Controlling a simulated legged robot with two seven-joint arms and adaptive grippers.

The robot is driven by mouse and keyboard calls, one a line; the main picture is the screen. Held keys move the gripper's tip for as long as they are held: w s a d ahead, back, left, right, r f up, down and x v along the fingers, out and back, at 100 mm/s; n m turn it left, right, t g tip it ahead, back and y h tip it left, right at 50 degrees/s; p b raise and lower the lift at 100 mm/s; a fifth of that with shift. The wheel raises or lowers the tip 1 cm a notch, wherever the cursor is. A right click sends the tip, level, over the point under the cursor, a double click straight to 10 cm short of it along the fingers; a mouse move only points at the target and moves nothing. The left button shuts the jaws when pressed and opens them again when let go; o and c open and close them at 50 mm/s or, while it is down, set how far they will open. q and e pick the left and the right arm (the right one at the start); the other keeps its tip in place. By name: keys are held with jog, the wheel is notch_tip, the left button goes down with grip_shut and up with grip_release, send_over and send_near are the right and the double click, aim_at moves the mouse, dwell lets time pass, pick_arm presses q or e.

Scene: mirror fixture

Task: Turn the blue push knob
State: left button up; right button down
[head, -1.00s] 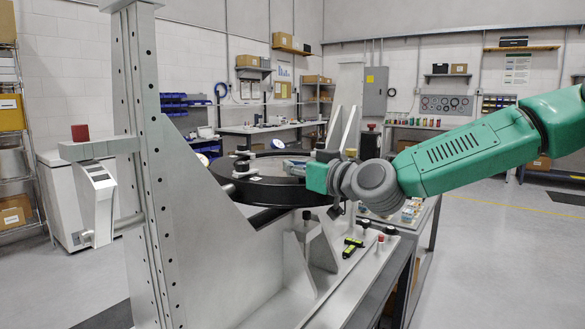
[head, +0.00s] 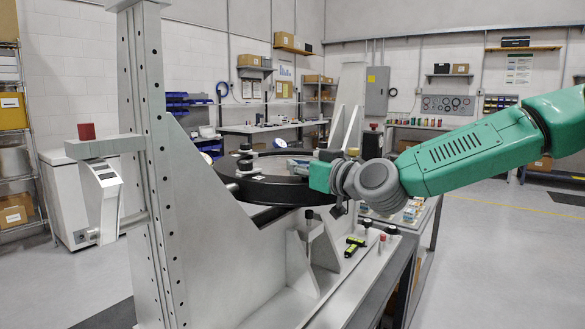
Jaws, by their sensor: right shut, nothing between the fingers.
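I cannot make out a blue push knob on the mirror fixture (head: 178,200); it may be hidden or too small to tell. My right gripper (head: 292,164) reaches in from the right over the far part of the black ring (head: 262,190). Its fingers look small and greyish, point left, and are shut and empty. Whether they touch the ring or anything on it I cannot tell. The green wrist and grey joints cover the ring's right side. My left gripper is not in view.
Black clamp knobs (head: 245,163) stand on the ring's rim. A yellow-black tool (head: 354,246) lies on the base plate. Open floor (head: 490,270) is at the right.

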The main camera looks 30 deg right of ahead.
dwell(0.3)
jog(key=c, duration=1.9)
grip_release()
jog(key=shift+s, duration=0.1)
jog(key=o, duration=0.3)
jog(key=shift+s+d+r, duration=0.1)
jog(key=shift+s+d, duration=0.1)
jog(key=shift+s, duration=0.1)
jog(key=shift+w, duration=0.15)
jog(key=s, duration=0.4)
jog(key=shift+s+d, duration=0.25)
jog(key=shift+s, duration=0.15)
jog(key=shift+s+d, duration=0.3)
jog(key=shift+s, duration=0.85)
jog(key=shift+s+d, duration=0.3)
jog(key=shift+s, duration=0.9)
jog(key=shift+s+d, duration=0.3)
jog(key=shift+s, duration=0.85)
